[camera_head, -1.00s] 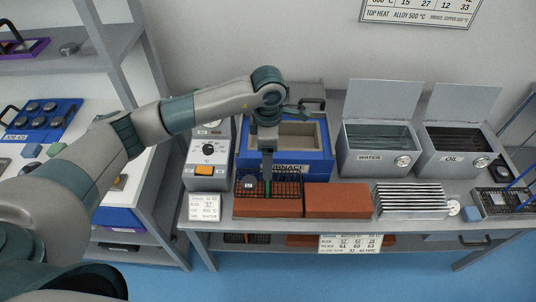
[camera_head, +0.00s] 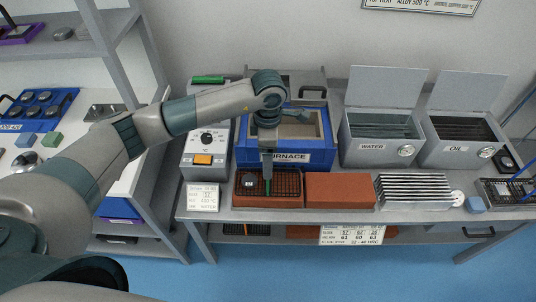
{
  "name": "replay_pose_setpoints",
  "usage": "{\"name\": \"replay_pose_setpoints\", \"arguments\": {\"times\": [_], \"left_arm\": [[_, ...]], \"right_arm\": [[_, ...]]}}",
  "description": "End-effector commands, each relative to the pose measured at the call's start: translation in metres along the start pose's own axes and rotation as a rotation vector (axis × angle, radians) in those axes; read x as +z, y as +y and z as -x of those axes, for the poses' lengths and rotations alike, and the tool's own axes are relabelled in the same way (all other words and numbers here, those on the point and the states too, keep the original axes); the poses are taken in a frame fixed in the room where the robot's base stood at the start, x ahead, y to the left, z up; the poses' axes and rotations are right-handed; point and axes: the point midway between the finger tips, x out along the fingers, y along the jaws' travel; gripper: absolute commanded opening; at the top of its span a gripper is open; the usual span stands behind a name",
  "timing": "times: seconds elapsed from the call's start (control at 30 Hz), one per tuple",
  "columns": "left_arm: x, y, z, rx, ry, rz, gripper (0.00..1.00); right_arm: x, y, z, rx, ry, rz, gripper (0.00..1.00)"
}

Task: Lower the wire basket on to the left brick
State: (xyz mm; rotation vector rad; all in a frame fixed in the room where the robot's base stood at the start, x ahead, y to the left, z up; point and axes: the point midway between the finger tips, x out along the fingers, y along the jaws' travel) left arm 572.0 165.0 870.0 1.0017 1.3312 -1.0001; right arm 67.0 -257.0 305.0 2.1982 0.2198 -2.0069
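The dark wire basket (camera_head: 287,185) is over the left brick (camera_head: 268,202), a red-brown block in front of the furnace. The brick's edges show around the basket, and any small gap under it cannot be told. A small grey part (camera_head: 249,181) is in the basket's left half. My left gripper (camera_head: 267,181) points down at the basket's middle, where a green piece shows at the fingertips. It appears shut on the basket there, though the fingers are small and partly hidden. My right gripper is not in view.
The blue furnace (camera_head: 287,157) stands open behind the brick. A second red-brown brick (camera_head: 340,191) is to the right, then a finned metal rack (camera_head: 413,191). The water tank (camera_head: 370,156) and oil tank (camera_head: 453,155) stand open behind. A control box (camera_head: 204,150) and a card (camera_head: 202,197) are left.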

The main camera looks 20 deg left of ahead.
Motion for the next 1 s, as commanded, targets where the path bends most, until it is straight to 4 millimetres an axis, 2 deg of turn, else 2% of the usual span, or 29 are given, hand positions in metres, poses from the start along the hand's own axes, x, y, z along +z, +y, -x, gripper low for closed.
{"name": "replay_pose_setpoints", "arguments": {"times": [0.77, 0.8, 0.87, 1.0], "left_arm": [[0.0002, 0.0006, -0.0072, 0.002, -0.001, 0.0, 0.26], [0.0002, 0.0006, -0.0061, 0.002, -0.001, 0.0, 0.86], [0.0002, 0.0006, -0.0061, 0.002, -0.001, 0.0, 0.98], [0.0001, 0.0003, -0.0066, 0.001, 0.0, 0.0, 0.98]], "right_arm": [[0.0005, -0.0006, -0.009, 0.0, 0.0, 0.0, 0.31], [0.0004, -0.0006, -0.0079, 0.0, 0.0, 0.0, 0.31], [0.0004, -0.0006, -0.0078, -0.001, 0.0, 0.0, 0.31], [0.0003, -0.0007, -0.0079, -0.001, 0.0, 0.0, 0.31]]}}
